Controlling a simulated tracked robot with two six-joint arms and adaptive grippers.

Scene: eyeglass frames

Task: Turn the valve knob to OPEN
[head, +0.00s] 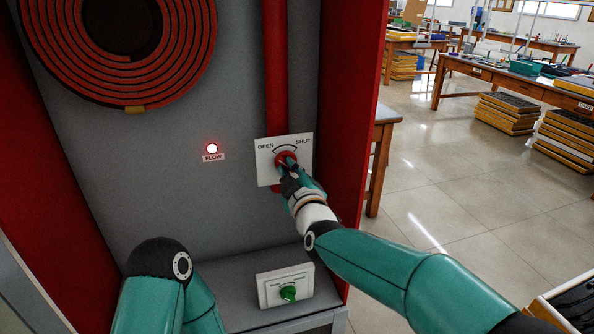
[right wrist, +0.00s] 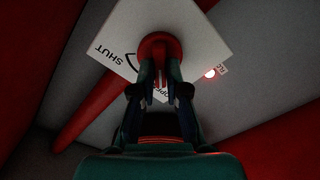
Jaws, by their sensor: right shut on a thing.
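The valve knob (head: 285,159) is red and sits on a white plate (head: 267,175) marked OPEN on the left and SHUT on the right, in front of a red pipe. My right gripper (head: 288,167) is shut on the knob. In the right wrist view the fingers (right wrist: 160,72) close on the red knob (right wrist: 160,44), and the plate (right wrist: 200,30) appears turned over. The gripper hides much of the knob, so its exact angle cannot be told. My left arm shows at the lower left, but its gripper is not in view.
A FLOW lamp (head: 211,149) glows red left of the plate. A coiled red hose (head: 60,50) hangs above. A white box with a green knob (head: 288,293) stands on the ledge below. The red cabinet side wall (head: 350,110) is close on the right.

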